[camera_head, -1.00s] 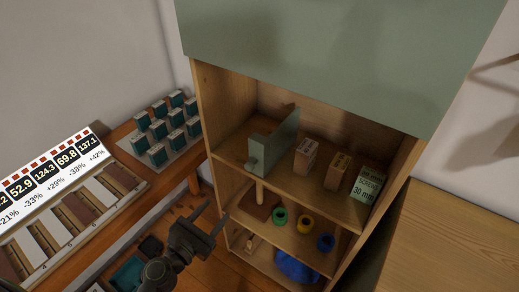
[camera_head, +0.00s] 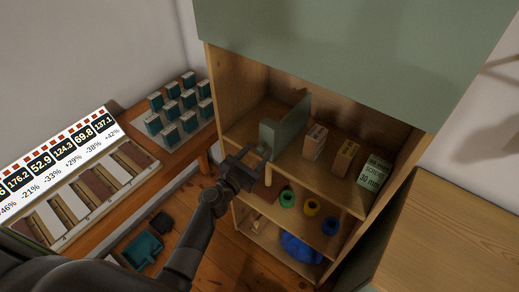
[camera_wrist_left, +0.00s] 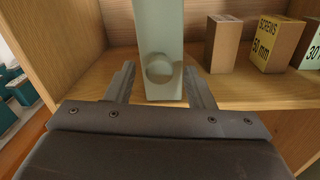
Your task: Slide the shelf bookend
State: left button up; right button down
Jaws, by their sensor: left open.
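The bookend (camera_head: 289,130) is a grey-green upright plate on the cabinet's upper shelf, left of the small boxes. Its front face shows in the left wrist view (camera_wrist_left: 158,25), with a round knob (camera_wrist_left: 158,68) low on it. My left gripper (camera_head: 258,157) is at the front edge of that shelf, in front of the bookend. In the left wrist view its open fingers (camera_wrist_left: 159,72) appear on either side of the knob, with a gap on both sides. Whether the tips reach past the knob is hard to tell. My right gripper is not in view.
Three boxes (camera_head: 315,141) stand right of the bookend on the shelf (camera_head: 335,170); one reads screws 50 mm (camera_wrist_left: 270,42). The cabinet's left wall (camera_wrist_left: 50,40) is left of the bookend. Lower shelves hold coloured rolls (camera_head: 311,208). A side table (camera_head: 190,145) stands left.

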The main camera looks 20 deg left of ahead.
pick_arm(q)
jog(key=shift+x, duration=1.2)
jog(key=shift+c, duration=0.3)
grip_shut()
